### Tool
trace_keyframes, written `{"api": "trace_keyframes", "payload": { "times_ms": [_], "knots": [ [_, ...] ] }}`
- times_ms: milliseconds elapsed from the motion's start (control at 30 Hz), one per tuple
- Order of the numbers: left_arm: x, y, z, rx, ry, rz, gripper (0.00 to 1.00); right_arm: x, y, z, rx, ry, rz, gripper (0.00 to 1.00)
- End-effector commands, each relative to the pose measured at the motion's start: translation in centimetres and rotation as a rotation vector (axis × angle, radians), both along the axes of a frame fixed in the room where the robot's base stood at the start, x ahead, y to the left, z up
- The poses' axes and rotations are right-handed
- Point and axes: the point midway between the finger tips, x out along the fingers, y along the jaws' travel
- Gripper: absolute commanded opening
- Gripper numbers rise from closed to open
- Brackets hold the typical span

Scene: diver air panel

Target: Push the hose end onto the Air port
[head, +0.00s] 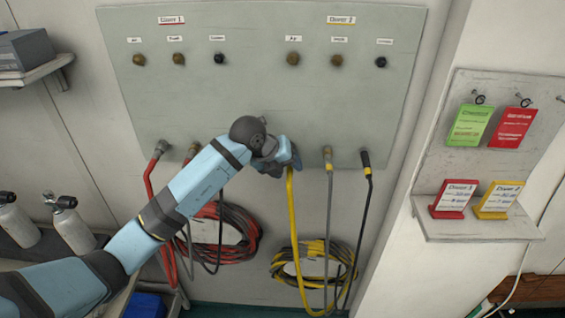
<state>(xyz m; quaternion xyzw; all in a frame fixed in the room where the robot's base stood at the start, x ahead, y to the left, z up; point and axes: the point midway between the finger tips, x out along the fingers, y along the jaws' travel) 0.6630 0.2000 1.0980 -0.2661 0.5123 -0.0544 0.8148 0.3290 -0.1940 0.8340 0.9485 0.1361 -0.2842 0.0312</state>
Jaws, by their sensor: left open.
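A grey panel (235,100) on the wall carries two groups of ports under the headings "Diver 1" and "Diver 2". The leftmost port of each group, the left one (138,59) and the right one (293,58), has a small label that seems to read Air; both are bare. My left gripper (284,168) is open at the panel's lower edge, at the top of the yellow hose (293,220). The gripper hides the yellow hose's end, and I cannot tell if they touch. The red hose end (160,149) is at the panel's lower left.
A grey hose end (328,156) and a black hose end (366,160) stand close right of the gripper. Coiled hoses (285,265) hang below. A tag board (490,160) with a shelf juts at right. Gas cylinders (72,226) stand at lower left.

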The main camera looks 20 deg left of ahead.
Motion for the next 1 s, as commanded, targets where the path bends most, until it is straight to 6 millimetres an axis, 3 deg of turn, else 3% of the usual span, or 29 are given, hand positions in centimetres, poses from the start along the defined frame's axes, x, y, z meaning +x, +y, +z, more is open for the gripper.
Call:
{"api": "trace_keyframes", "payload": {
  "times_ms": [167, 400, 1000],
  "knots": [
    [-0.01, 0.0, -0.02, 0.0, 0.0, 0.0, 0.52, 0.0, 0.0, -0.02, 0.0, 0.0, 0.0, 0.43],
    [-0.02, 0.01, 0.0, 0.0, 0.0, 0.0, 0.0, -0.06, 0.01, -0.13, -0.001, 0.003, 0.0, 0.43],
    [-0.77, -0.19, 0.02, 0.0, 0.0, 0.0, 0.0, -0.1, 0.09, 0.06, 0.001, 0.004, 0.001, 0.43]
  ]
}}
